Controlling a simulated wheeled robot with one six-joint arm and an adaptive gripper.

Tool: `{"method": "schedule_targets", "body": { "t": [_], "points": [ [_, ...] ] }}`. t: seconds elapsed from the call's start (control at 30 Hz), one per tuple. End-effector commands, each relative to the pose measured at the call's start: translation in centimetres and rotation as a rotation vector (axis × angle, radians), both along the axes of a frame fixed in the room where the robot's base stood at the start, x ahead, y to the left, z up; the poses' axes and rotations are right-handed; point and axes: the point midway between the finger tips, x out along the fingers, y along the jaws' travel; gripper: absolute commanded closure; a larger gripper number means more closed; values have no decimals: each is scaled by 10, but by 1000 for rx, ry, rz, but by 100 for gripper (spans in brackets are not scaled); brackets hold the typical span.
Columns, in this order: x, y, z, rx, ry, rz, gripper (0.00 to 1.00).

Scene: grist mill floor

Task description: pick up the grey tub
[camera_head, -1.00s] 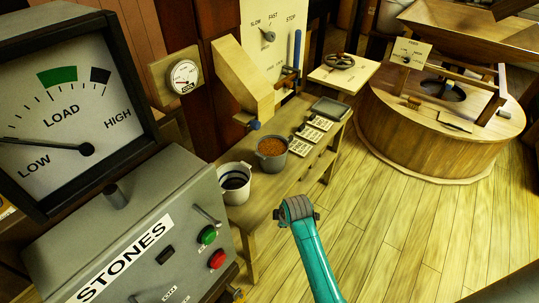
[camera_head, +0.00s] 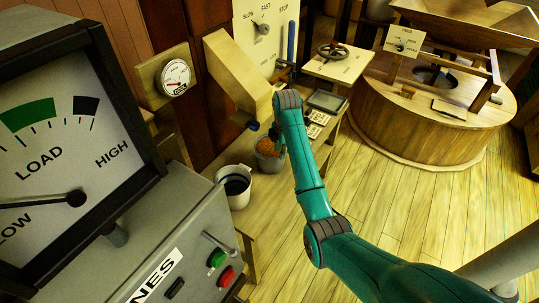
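The grey tub (camera_head: 268,163) stands on the wooden bench and holds orange-brown grain. My teal arm reaches over the bench from the lower right and bends down at its far end. The dark end of my gripper (camera_head: 277,137) is small and partly hidden by my arm, at the tub's upper right edge. I cannot tell whether it touches the tub, or whether its fingers are open or shut.
A white bucket (camera_head: 239,196) with dark contents stands close to the tub's left. A wooden spout (camera_head: 236,72) hangs behind it. Cards (camera_head: 318,118) and a grey tray (camera_head: 327,101) lie farther along the bench. A control box (camera_head: 150,240) stands at front left.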

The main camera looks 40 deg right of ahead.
Motion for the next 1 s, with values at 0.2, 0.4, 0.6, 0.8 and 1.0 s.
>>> {"method": "schedule_targets", "body": {
  "t": [0.2, 0.4, 0.6, 0.8, 1.0],
  "points": [
    [3, 0, -24, 0, -2, -1, 68],
    [4, 2, -39, 0, 0, -1, 68],
    [6, 5, -67, 0, 0, -2, 68],
    [8, 4, -79, -1, -2, -2, 68],
    [8, 4, -80, -1, -3, -2, 68]
  ]
}}
